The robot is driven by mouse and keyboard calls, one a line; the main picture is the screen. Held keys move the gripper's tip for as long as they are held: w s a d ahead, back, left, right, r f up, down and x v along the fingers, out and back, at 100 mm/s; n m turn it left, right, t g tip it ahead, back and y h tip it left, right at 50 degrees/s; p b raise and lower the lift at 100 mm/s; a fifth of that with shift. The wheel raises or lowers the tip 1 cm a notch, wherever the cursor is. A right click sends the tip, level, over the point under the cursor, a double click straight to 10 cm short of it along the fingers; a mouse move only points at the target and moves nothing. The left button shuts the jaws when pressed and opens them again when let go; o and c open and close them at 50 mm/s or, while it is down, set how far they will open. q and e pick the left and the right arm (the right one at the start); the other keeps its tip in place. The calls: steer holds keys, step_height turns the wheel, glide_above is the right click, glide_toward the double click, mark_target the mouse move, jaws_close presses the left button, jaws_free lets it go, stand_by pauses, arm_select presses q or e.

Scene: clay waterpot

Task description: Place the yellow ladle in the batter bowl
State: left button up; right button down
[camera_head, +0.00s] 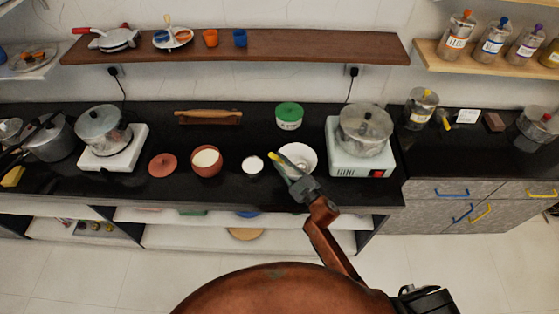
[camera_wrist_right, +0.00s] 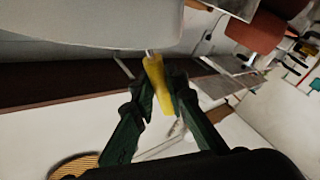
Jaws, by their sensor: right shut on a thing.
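The yellow ladle handle (camera_wrist_right: 158,85) is between the fingers of my right gripper (camera_wrist_right: 160,102) in the right wrist view. A short metal shaft shows at the handle's end, by a large pale rounded shape that I cannot identify. In the head view my right gripper (camera_head: 290,174) is over the left part of a white bowl (camera_head: 308,161), with the yellow handle (camera_head: 280,159) beside it. The ladle's head is not clear. A clay bowl (camera_head: 206,172) with pale contents stands to the left; I cannot tell which bowl is the batter bowl. My left gripper is out of view.
A small white cup (camera_head: 252,165) stands between the two bowls. A stove with a pot (camera_head: 365,132) is close on the right. A green-lidded container (camera_head: 289,117) is behind the white bowl. A terracotta disc (camera_head: 162,164) lies at the left. A shelf (camera_head: 280,48) runs above.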

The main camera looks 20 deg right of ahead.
steer(key=shift+f, duration=0.2)
steer(key=c, duration=1.9)
jaws_free()
steer(key=shift+c, duration=0.2)
steer(key=shift+r, duration=0.25)
steer(key=v, duration=1.2)
